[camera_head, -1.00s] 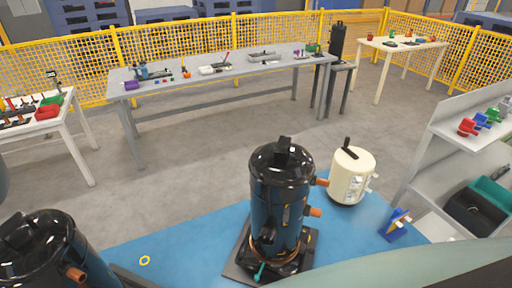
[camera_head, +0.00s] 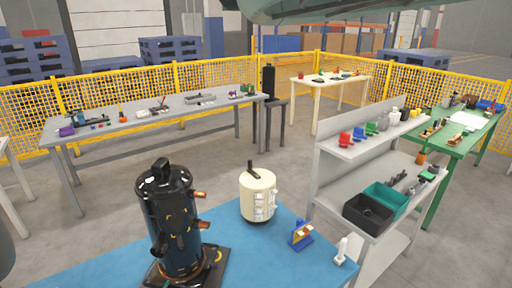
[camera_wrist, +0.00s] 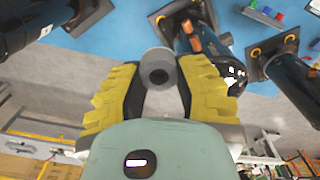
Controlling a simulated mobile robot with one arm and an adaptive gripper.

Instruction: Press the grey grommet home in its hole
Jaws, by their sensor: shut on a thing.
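My gripper (camera_wrist: 157,80) shows in the wrist view, its yellow-padded fingers shut on a round grey piece with a dark centre, which looks like the grey grommet (camera_wrist: 157,66). The gripper is not visible in the head view. A black compressor (camera_head: 172,222) with copper stubs stands on a dark base plate (camera_head: 157,281) at lower left of the head view. A yellow ring (camera_head: 219,256) shows at the plate's corner. In the wrist view, black compressors and base plates with yellow rings (camera_wrist: 290,39) lie beyond the fingers, apart from the held piece. I cannot tell which hole is the grommet's.
A cream tank (camera_head: 258,197), a blue stand (camera_head: 301,235) and a white bottle-like item (camera_head: 341,251) are on the blue mat (camera_head: 258,265). A grey shelf unit (camera_head: 335,190) with bins stands right. A grey bench (camera_head: 150,110) and yellow fence lie behind. Grey floor between is open.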

